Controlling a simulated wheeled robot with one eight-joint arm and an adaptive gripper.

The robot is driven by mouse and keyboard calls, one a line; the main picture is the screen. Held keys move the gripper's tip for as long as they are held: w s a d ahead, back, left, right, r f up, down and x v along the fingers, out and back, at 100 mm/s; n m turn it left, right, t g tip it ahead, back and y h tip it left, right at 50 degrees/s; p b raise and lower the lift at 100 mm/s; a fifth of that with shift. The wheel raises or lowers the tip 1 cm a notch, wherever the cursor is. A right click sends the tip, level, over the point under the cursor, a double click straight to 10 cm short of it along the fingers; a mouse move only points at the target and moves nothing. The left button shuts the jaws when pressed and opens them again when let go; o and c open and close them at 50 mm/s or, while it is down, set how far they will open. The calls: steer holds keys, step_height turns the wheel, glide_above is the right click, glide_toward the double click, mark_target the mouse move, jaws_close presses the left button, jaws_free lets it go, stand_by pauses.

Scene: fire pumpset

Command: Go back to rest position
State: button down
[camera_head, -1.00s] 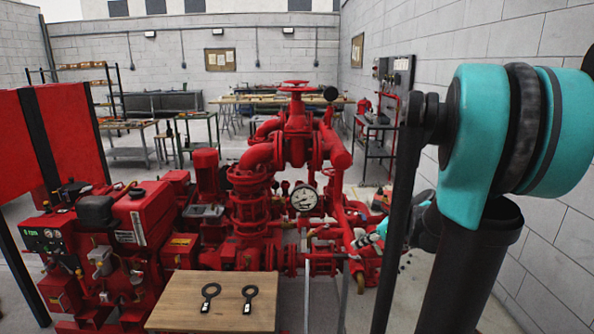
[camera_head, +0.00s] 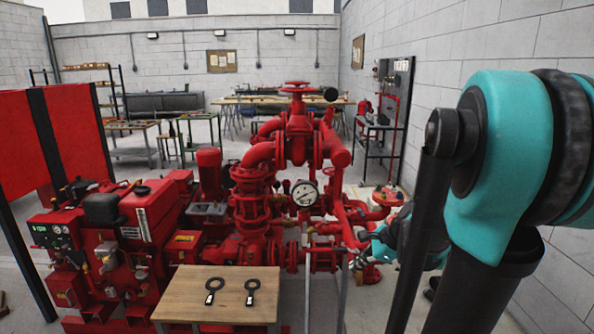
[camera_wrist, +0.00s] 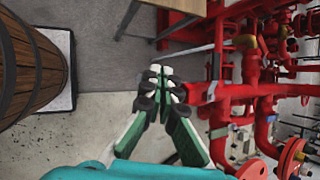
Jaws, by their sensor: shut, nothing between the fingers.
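My gripper (camera_wrist: 160,78) is shut and empty in the wrist view, its fingertips together over the grey floor, left of the red pipes. In the head view my gripper (camera_head: 362,256) shows small beside the lower right pipes of the pump set, partly hidden by my arm. The red fire pump set (camera_head: 290,190) fills the middle of the head view, with a round white pressure gauge (camera_head: 304,194) on its front. From these views I cannot tell whether the gripper touches a pipe.
A small wooden table (camera_head: 190,308) with two black ring-ended tools (camera_head: 213,289) (camera_head: 251,291) stands in front of the pumps. It also shows in the wrist view (camera_wrist: 185,5). A wooden barrel (camera_wrist: 30,65) stands at the left there. A grey block wall (camera_head: 470,50) bounds the right side.

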steer(key=s+f+n+h, duration=0.2)
steer(key=s+n, duration=0.4)
steer(key=n, duration=0.3)
steer(key=s+d+f+n+h, duration=0.1)
steer(key=s+f+n+h, duration=0.2)
steer(key=n, duration=0.7)
step_height(320, 180, down, 2)
steer(key=s, duration=0.2)
steer(key=shift+s+d+f, duration=0.15)
steer(key=shift+s+d, duration=0.15)
steer(key=shift+s, duration=0.1)
stand_by(1.7)
